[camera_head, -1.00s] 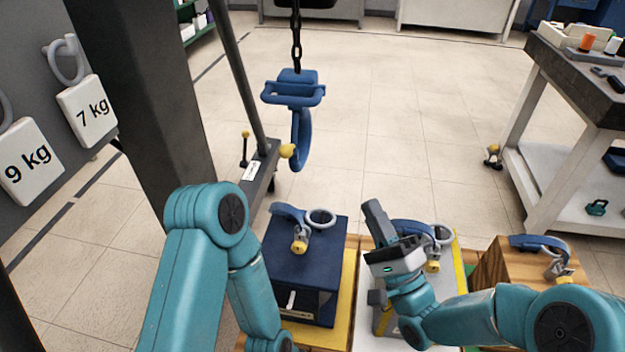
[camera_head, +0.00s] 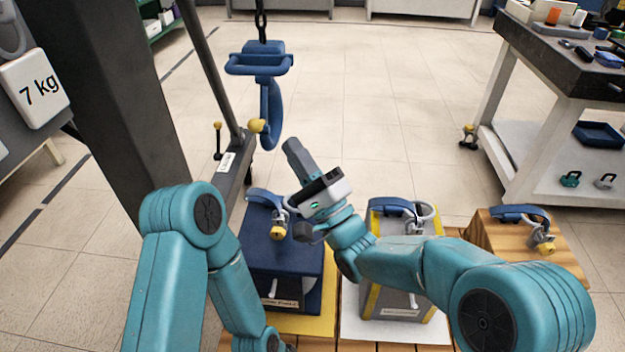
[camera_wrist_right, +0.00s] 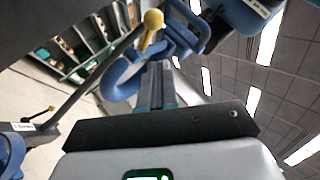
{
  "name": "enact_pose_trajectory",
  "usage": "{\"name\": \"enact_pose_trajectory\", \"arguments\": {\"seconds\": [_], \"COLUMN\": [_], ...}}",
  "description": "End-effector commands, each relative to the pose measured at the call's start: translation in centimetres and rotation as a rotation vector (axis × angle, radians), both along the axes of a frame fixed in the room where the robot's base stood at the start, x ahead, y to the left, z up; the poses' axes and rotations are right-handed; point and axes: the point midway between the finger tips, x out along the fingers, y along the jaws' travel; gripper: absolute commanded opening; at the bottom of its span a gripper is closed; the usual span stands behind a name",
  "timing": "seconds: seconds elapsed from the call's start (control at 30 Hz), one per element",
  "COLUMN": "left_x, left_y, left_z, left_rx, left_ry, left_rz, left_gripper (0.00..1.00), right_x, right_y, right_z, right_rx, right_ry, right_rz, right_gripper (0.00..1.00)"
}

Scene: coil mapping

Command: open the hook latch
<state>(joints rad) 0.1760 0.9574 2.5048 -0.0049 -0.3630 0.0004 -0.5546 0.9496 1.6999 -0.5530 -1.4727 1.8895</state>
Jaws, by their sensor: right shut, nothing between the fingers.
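The blue hook (camera_head: 271,100) hangs from a chain under a blue crossbar block (camera_head: 259,57). A yellow ball knob (camera_head: 257,126) sits at its left side, apparently on the latch. In the right wrist view the hook (camera_wrist_right: 122,78) and the yellow knob (camera_wrist_right: 152,20) show just beyond my fingers. My right gripper (camera_head: 291,146) is shut and empty, pointing up and left, just right of the hook's lower end in the head view. Whether it touches the hook I cannot tell. My left arm shows, but its gripper is out of view.
Below stand a navy box (camera_head: 285,250), a grey box (camera_head: 401,262) with yellow edges and a wooden box (camera_head: 485,235), each with a blue shackle-like part on top. A dark post (camera_head: 120,90) rises at left. A workbench (camera_head: 570,60) stands right. The floor behind is open.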

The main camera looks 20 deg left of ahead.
Motion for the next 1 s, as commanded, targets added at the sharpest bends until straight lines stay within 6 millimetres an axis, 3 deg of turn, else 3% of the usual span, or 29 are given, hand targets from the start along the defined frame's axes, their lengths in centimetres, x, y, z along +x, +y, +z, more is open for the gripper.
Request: {"name": "enact_pose_trajectory", "arguments": {"seconds": [0.3, 1.0], "left_x": [0.0, 0.0], "left_y": [0.0, 0.0], "left_z": [-0.5, 0.3], "left_rx": [0.000, 0.000], "left_ry": [0.000, 0.000], "left_rz": [0.000, 0.000], "left_gripper": [0.39, 0.39], "right_x": [-1.4, -1.8], "right_y": [2.8, 2.9], "right_z": [2.1, 2.9], "right_rx": [0.001, -0.014], "right_ry": [0.000, 0.051], "right_rz": [0.000, 0.000], "right_gripper": [0.00, 0.00]}}
